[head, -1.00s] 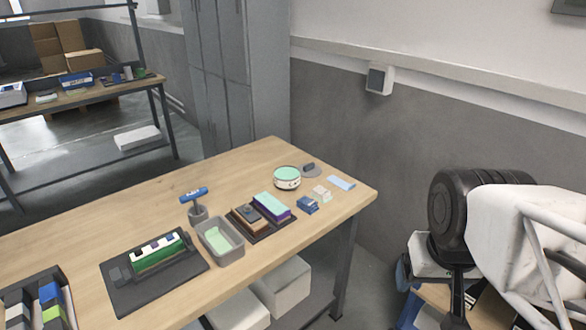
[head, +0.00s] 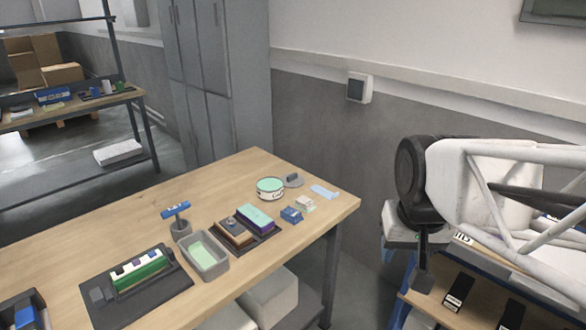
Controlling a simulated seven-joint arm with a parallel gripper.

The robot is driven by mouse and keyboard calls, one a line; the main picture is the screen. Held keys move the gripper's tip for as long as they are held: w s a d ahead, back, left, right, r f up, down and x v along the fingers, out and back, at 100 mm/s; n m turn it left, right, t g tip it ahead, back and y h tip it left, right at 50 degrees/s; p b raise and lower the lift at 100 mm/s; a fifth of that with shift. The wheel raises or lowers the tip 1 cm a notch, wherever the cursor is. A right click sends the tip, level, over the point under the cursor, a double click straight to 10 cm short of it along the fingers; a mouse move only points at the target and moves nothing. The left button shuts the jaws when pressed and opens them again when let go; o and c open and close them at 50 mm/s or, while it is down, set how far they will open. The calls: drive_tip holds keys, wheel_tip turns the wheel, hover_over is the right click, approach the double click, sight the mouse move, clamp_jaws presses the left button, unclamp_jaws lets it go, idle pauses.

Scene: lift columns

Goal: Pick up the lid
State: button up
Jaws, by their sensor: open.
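The lid (head: 293,181) is a flat grey disc with a dark knob on top. It lies on the wooden table (head: 221,300) near the far right corner, just right of a round tin (head: 268,188) with a mint-green top. My gripper (head: 423,283) is at the right of the view, off the table's right end and well apart from the lid. It points down, open and empty, seen nearly side-on below the black wrist; one finger largely hides the other.
Near the lid lie a light-blue flat piece (head: 325,191), a white box (head: 305,204) and a blue box (head: 291,215). Farther left are a grey bin (head: 216,267), a blue-handled tool (head: 175,210) and a dark tray (head: 170,302). A lower shelf unit stands right of the table.

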drive_tip(key=w+a+r+m, duration=0.1)
drive_tip(key=w+r, duration=0.1)
drive_tip(key=w, duration=0.7)
drive_tip(key=w+a+r+m, duration=0.1)
drive_tip(key=w+a+r, duration=0.1)
drive_tip(key=w, duration=0.7)
drive_tip(key=m+g, duration=0.2)
drive_tip(key=m, duration=0.4)
hover_over(292, 174)
drive_tip(key=shift+s+f, duration=0.15)
drive_tip(key=shift+f, duration=11.45)
drive_tip(key=shift+f, duration=0.1)
drive_tip(key=shift+f, duration=1.2)
drive_tip(key=shift+f, duration=0.1)
drive_tip(key=shift+f, duration=2.5)
